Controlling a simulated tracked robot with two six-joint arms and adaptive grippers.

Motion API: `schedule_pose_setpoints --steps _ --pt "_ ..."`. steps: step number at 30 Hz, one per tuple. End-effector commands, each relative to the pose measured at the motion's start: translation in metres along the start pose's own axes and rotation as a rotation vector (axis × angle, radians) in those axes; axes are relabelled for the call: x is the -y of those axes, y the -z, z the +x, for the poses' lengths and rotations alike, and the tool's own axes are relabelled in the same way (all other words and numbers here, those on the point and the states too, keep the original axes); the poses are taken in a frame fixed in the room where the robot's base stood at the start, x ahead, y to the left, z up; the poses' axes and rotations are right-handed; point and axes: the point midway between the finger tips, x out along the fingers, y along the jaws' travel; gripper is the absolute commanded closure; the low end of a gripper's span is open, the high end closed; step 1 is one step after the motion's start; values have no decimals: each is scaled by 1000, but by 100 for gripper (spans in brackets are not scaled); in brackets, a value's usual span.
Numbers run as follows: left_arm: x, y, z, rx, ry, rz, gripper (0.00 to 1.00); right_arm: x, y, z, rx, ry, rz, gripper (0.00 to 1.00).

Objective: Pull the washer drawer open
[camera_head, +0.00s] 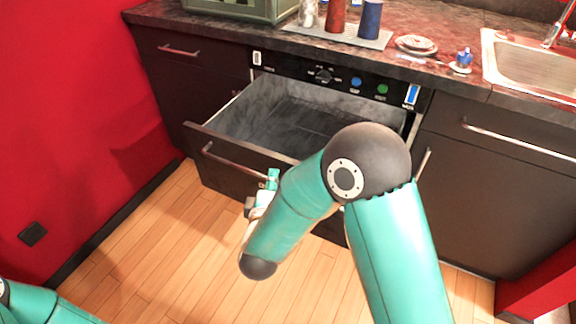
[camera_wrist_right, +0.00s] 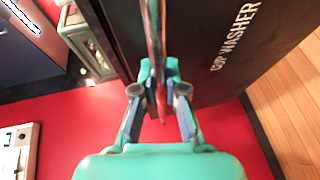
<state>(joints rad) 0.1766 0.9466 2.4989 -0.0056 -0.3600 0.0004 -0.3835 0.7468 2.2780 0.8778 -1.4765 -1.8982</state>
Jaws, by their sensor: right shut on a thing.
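The washer drawer (camera_head: 197,143) stands pulled out from the counter, its grey inside showing empty. Its front also shows in the right wrist view (camera_wrist_right: 215,75), dark with the words CUP WASHER. The metal bar handle (camera_head: 222,160) runs along the drawer front; in the right wrist view the bar (camera_wrist_right: 155,35) passes between my fingers. My right gripper (camera_head: 272,180) is shut on this handle; my right arm hides part of it and of the drawer front in the head view. The gripper also shows in the right wrist view (camera_wrist_right: 160,88). My left gripper is out of view.
Above the drawer is a control panel (camera_head: 300,70) with a knob and buttons. The counter holds a green crate (camera_head: 240,8), a tray with cups (camera_head: 345,38) and a sink (camera_head: 535,65). A red wall stands left. The wooden floor (camera_head: 130,255) in front is clear.

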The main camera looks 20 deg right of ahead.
Motion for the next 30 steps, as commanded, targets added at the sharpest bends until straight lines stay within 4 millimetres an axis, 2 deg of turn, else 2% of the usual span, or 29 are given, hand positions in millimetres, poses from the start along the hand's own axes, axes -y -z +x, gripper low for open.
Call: schedule_pose_setpoints --steps 6,19,20,24,30 --pt "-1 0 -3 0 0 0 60 7 8 -14 0 10 -4 100" --pt "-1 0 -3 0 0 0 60 8 7 -15 6 10 -2 100" --pt "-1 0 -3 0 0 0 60 8 7 -15 6 11 -2 84" --pt "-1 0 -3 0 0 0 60 7 6 -15 7 8 -1 63" --pt "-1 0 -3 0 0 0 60 5 6 -14 7 4 1 63"
